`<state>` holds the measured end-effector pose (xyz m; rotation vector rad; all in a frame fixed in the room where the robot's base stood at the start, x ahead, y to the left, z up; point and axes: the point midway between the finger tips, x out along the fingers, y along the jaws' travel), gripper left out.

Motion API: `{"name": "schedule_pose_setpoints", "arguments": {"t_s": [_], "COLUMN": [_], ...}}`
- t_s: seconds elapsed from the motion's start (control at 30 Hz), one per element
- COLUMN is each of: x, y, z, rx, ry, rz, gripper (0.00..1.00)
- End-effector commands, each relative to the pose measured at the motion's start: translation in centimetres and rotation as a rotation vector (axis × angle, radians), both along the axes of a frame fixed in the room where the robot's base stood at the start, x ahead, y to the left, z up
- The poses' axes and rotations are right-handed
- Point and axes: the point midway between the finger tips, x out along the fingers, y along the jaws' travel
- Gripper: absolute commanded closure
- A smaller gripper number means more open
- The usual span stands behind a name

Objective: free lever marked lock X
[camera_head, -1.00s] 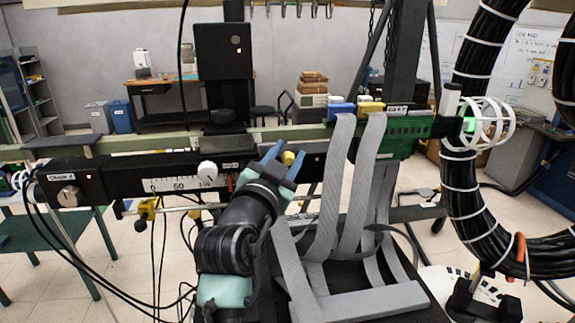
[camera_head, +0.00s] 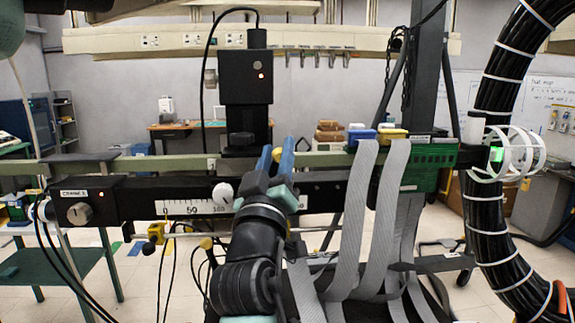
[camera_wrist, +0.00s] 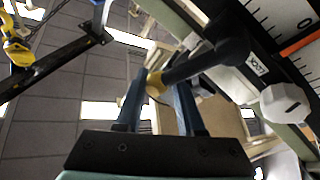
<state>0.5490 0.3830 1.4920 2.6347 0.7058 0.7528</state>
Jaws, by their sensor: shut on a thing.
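In the head view, my gripper (camera_head: 278,156) points up at the black rail, and a little of the yellow tip (camera_head: 277,155) shows between the fingers. Most of the lever is hidden behind my gripper there.
A white knob (camera_head: 222,192) and a printed scale (camera_head: 180,207) are on the rail to the left of my gripper. Grey straps (camera_head: 355,230) rise close on the right. A white cage (camera_head: 512,154) and thick black cables (camera_head: 490,200) are farther right.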

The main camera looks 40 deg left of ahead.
Motion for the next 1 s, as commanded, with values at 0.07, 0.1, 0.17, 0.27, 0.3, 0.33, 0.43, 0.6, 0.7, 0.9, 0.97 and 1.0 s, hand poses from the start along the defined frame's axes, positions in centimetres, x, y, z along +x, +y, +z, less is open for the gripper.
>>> {"name": "schedule_pose_setpoints", "arguments": {"t_s": [0.07, 0.1, 0.17, 0.27, 0.3, 0.33, 0.43, 0.6, 0.7, 0.9, 0.97, 1.0], "x": [0.1, -0.1, -0.4, -0.7, -0.8, -0.9, -1.2, -1.4, -1.5, -1.6, -1.6, -1.6], "y": [-0.1, 0.1, 0.3, 0.6, 0.7, 0.8, 1.0, 1.2, 1.3, 1.3, 1.3, 1.3], "z": [-0.1, 0.0, 0.1, 0.2, 0.2, 0.2, 0.3, 0.4, 0.4, 0.4, 0.5, 0.5], "rx": [-0.047, -0.066, -0.094, -0.134, -0.147, -0.157, -0.184, -0.209, -0.217, -0.221, -0.221, -0.221], "ry": [-0.045, -0.069, -0.101, -0.148, -0.163, -0.175, -0.207, -0.239, -0.249, -0.255, -0.255, -0.255], "rz": [-0.012, -0.012, -0.012, -0.012, -0.012, -0.012, -0.013, -0.012, -0.012, -0.012, -0.012, -0.012], "gripper": [1.00, 1.00, 1.00, 1.00, 1.00, 1.00, 1.00, 1.00, 1.00, 1.00, 1.00, 1.00]}}
